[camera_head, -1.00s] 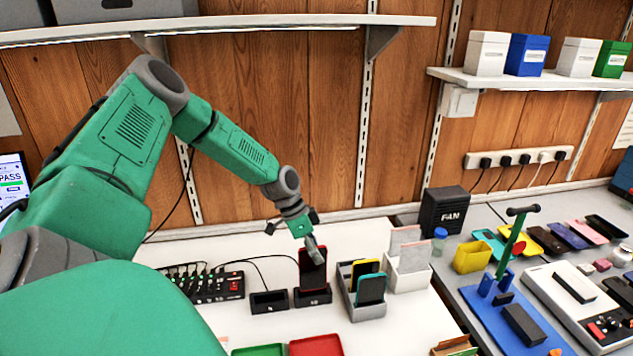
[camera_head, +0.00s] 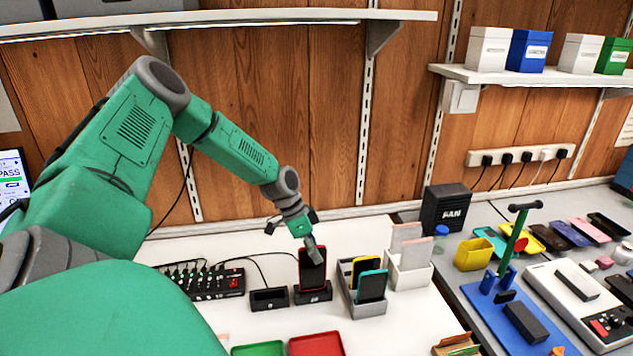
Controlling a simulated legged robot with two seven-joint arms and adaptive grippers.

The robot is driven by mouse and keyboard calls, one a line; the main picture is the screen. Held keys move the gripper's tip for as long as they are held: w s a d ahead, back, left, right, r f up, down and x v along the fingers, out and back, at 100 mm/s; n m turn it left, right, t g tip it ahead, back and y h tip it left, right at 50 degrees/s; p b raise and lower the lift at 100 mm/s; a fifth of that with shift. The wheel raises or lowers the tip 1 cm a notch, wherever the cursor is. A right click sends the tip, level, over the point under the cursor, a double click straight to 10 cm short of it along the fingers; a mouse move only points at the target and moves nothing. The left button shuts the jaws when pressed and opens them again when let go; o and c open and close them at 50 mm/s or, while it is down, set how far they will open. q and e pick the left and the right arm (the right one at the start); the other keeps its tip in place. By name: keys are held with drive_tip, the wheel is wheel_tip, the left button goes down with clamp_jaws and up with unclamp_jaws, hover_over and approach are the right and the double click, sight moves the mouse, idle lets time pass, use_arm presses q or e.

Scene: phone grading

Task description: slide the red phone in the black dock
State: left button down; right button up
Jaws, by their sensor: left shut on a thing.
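The red phone (camera_head: 312,272) has a dark screen and a red edge. It stands upright at a black dock (camera_head: 313,293), its lower end at the dock's slot; how deep it sits is too small to tell. A second black dock (camera_head: 269,299) stands empty just to the left. My left gripper (camera_head: 314,250) is shut on the top of the red phone, reaching down from the upper left. Its fingers hide part of the phone's upper edge. My right gripper is not in view.
A grey holder (camera_head: 366,308) with yellow and teal phones stands close to the right. A white holder (camera_head: 410,275) is behind it. A black powered hub (camera_head: 215,284) with cables lies left. Green (camera_head: 258,350) and red (camera_head: 317,345) trays lie in front.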

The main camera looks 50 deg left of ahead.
use_arm(q)
drive_tip(key=shift+f, duration=0.2)
drive_tip(key=shift+f+b, duration=0.45)
drive_tip(key=shift+b, duration=0.15)
drive_tip(key=shift+f, duration=0.15)
idle(0.4)
drive_tip(key=shift+f+b, duration=0.55)
drive_tip(key=shift+b, duration=0.05)
drive_tip(key=c, duration=1.2)
unclamp_jaws()
drive_tip(key=shift+r, duration=0.1)
